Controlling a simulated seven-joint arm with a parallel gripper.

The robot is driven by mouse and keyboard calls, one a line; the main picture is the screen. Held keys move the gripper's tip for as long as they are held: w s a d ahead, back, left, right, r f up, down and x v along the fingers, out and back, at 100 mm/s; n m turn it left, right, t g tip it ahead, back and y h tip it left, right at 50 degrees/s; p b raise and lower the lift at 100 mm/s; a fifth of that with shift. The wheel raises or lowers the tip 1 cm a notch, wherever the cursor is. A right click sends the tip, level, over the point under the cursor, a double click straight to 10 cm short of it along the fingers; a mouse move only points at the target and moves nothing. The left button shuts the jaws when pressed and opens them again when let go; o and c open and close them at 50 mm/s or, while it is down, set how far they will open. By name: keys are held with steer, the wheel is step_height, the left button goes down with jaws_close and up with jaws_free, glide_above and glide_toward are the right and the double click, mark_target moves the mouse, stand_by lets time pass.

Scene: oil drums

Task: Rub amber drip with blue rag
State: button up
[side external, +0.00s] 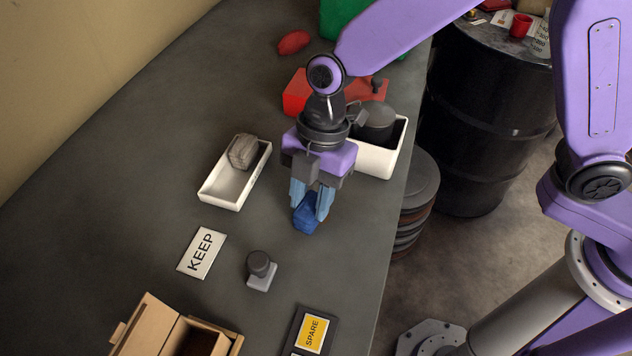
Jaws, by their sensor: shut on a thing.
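My gripper (312,201) is shut on the blue rag (306,216), a bunched dark blue cloth between the two light blue fingers. The rag is low over the grey bench top, right of centre. I cannot tell whether it touches the surface. No amber drip shows in this view; it may be hidden under the rag or behind my gripper.
A white tray (259,178) with a grey block stands left of my gripper. A white bin (374,161) with dark contents is behind it. A KEEP card (202,252), a small dark-knobbed object (260,265), a cardboard box (151,328) and a SPARE sign (314,331) lie nearer.

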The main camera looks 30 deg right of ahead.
steer(key=shift+s+a, duration=0.65)
steer(key=shift+s+a+r, duration=0.1)
steer(key=shift+r, duration=0.5)
steer(key=shift+s+a+r, duration=0.1)
steer(key=shift+r, duration=3.35)
steer(key=shift+r, duration=0.1)
